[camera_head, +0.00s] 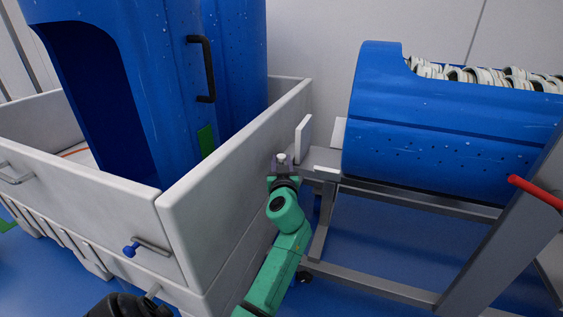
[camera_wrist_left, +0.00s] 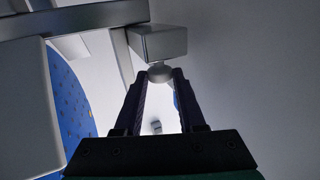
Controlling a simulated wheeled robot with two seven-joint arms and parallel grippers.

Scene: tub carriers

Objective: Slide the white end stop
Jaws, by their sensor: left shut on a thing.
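The white end stop (camera_head: 303,139) is an upright white plate beside the near end of the grey frame, just right of the white tub's wall in the head view. My left gripper (camera_head: 282,160), on the green arm, is shut on a small pale round knob just below and left of the plate. In the left wrist view, the knob (camera_wrist_left: 159,73) sits between the fingertips of my left gripper (camera_wrist_left: 160,78), under a grey block (camera_wrist_left: 158,42). How the knob joins the plate is not clear. My right gripper does not show.
A large white tub (camera_head: 232,155) with a blue hollow carrier (camera_head: 165,90) standing in it is on the left, close to my gripper. A blue drum (camera_head: 440,145) full of pale rings lies on the grey frame (camera_head: 380,285) at right. A red handle (camera_head: 535,192) sticks out at far right.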

